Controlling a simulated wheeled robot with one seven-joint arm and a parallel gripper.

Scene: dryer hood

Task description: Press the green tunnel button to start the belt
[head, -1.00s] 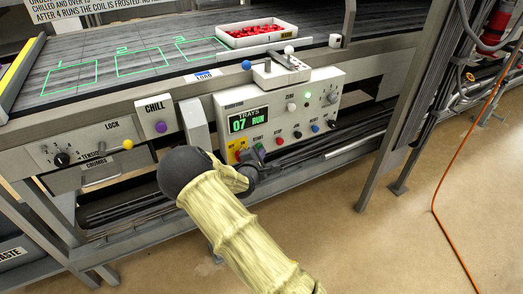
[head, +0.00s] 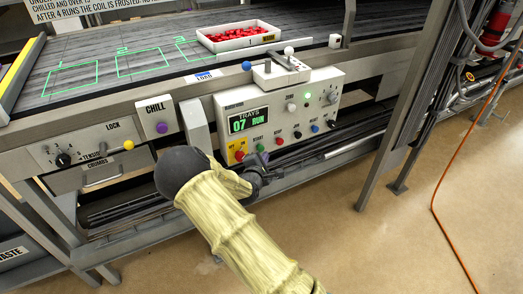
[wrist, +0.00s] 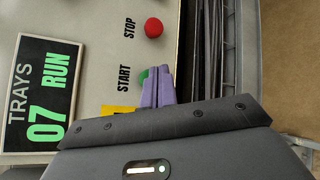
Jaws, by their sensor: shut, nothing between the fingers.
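The green button (head: 259,147), labelled START, is on the front of the white control box (head: 295,112). In the head view it shows uncovered. In the wrist view the green button (wrist: 142,76) is partly hidden behind my purple-grey fingertips. My gripper (head: 263,164) is shut and empty, just below and in front of the button row; in the head view it looks apart from the button. The display (head: 250,119) reads "TRAYS 07 RUN". The white tray of red pieces (head: 240,38) is on the dark belt (head: 150,60).
The red STOP button (head: 279,141) is right of the green one. A red button on yellow (head: 239,155) is to its left. A grey post (head: 195,125) and the purple CHILL button (head: 161,127) are further left. Open floor (head: 340,240) lies in front.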

